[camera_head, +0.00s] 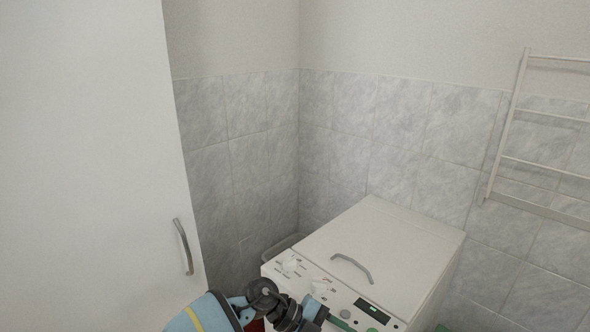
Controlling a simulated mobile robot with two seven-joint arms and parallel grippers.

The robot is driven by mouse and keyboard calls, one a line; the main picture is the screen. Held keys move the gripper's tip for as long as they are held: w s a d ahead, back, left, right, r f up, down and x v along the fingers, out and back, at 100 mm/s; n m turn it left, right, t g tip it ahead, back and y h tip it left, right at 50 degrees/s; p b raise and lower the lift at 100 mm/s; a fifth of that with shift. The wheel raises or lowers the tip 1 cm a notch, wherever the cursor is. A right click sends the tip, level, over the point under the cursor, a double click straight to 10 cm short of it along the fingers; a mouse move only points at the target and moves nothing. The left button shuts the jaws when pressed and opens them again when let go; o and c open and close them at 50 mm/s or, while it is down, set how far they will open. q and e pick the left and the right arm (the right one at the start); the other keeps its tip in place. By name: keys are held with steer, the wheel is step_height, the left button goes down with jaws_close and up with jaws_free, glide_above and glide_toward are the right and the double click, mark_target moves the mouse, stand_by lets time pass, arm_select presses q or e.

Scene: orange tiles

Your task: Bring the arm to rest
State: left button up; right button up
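One of my arms, blue and black with a yellow stripe, comes in at the bottom edge left of centre. It appears to be my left arm. Its dark end, where my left gripper (318,314) seems to be, is in front of the lower front of a white top-loading washing machine (400,238). My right gripper is not in view.
The machine has a grey curved handle (352,268) on its lid and a control panel with knobs and a dark display (371,310). A large white door (90,170) with a metal handle (183,246) fills the left. A white towel rack (508,130) hangs on the tiled right wall.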

arm_select(q)
steer(key=s+d+r+n+t+h, duration=0.2)
steer(key=s+d+n+t+h, duration=0.15)
steer(key=h, duration=0.25)
steer(key=s+a+f+n+t+y, duration=0.2)
steer(key=a+f+n+t+y, duration=0.4)
steer(key=a+n, duration=0.4)
steer(key=s+a+f+n+t+y, duration=0.3)
steer(key=a+f+n+t+y, duration=0.15)
steer(key=a+n+t, duration=0.45)
steer(key=s+a+f+n+g+y, duration=0.2)
steer(key=s+a+f+g, duration=0.1)
steer(key=s+a+f, duration=0.2)
steer(key=s+a+f+n+g+y, duration=0.2)
steer(key=s+a+f+g+y, duration=0.1)
steer(key=s+a, duration=0.5)
steer(key=s+f, duration=0.1)
steer(key=s, duration=0.1)
steer(key=shift+s+a+f, duration=0.35)
steer(key=shift+a+f, duration=0.05)
steer(key=shift+n, duration=0.25)
